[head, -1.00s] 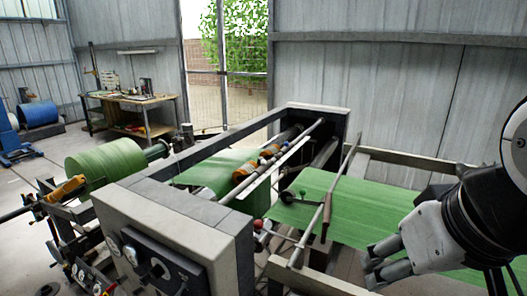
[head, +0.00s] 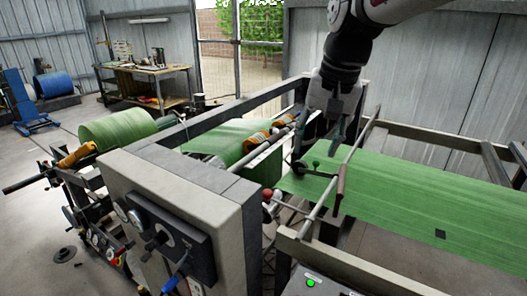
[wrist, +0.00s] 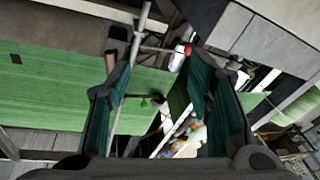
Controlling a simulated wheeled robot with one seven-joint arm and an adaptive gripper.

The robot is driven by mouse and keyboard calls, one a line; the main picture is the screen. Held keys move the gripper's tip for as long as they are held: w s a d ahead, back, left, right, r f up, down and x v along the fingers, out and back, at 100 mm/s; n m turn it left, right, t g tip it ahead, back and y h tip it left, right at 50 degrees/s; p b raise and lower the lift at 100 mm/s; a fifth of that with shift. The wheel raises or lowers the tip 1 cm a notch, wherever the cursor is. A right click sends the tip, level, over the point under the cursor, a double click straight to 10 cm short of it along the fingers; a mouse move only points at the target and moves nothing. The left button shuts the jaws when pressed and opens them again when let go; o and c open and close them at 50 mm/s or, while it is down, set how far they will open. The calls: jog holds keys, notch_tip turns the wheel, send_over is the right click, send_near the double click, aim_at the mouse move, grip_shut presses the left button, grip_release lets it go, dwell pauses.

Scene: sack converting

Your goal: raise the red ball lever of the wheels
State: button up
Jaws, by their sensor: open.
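The red ball (head: 267,194) of the lever sits at the machine's near side, beside a white ball, just right of the grey control housing. In the wrist view the red ball (wrist: 188,50) shows near the tip of the right finger, lying beyond it. A dark wheel (head: 299,168) rests by the green web, near a small green ball (head: 316,163). My gripper (head: 337,130) is open and empty, pointing down above the web, behind and right of the red ball and apart from it. The lever's lower part is hard to make out.
The green web (head: 420,200) runs right between frame rails. A long grey bar (head: 335,190) crosses over it, between my gripper and the near side. Orange rollers (head: 257,141) and the heavy frame stand to the left. A control housing (head: 160,240) stands at the front left.

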jog(key=m+g+b, duration=0.2)
send_near(269, 190)
jog(key=shift+y, duration=0.4)
jog(key=f, duration=0.3)
jog(key=f+p, duration=0.1)
jog(key=f, duration=0.2)
jog(key=a+f+p, duration=0.1)
jog(key=f, duration=0.3)
jog(key=shift+w+a, duration=0.1)
jog(key=shift+w, duration=0.2)
grip_shut()
